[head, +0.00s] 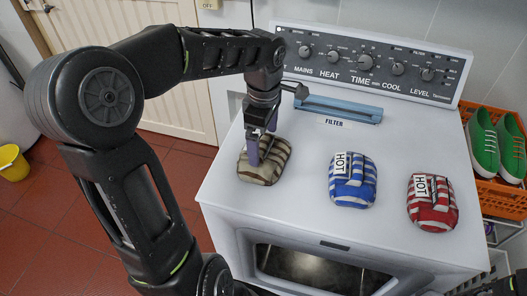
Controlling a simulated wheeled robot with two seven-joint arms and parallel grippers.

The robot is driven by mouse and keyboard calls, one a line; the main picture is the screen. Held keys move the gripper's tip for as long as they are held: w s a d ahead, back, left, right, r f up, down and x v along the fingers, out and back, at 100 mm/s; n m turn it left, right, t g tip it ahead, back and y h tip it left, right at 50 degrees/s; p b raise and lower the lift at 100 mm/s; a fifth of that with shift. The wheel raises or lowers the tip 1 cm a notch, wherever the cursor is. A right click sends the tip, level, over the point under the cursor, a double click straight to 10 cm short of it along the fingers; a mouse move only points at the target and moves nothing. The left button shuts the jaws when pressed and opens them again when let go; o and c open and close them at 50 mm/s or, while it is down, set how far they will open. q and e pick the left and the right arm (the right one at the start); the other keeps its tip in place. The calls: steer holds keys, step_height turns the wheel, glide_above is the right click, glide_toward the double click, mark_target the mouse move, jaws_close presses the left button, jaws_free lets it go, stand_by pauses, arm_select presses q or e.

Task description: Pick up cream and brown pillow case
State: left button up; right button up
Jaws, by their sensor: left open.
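The cream and brown pillow case (264,169) is a small folded striped bundle on the left part of the white machine's top. My left gripper (260,149) points down at it from above, with its fingers at the bundle's upper left side. The gripper is open. I cannot tell whether the fingers touch the cloth. Only a dark piece at the bottom right corner may belong to my right arm; its gripper does not show.
A blue striped bundle (352,193) and a red striped bundle (432,212), each labelled HOT, lie to the right on the machine top (300,215). Behind are a blue filter (340,108) and knob panel (372,66). Green shoes (484,142) sit in an orange crate (500,198) at right.

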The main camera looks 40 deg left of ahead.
mark_target(263, 142)
arm_select(q)
steer(key=shift+f, duration=0.65)
steer(key=shift+c, duration=0.4)
steer(key=c, duration=1.5)
steer(key=shift+r, duration=0.1)
steer(key=shift+c, duration=0.2)
step_height(263, 142, up, 10)
steer(key=shift+f+b, duration=0.1)
steer(key=shift+b, duration=0.25)
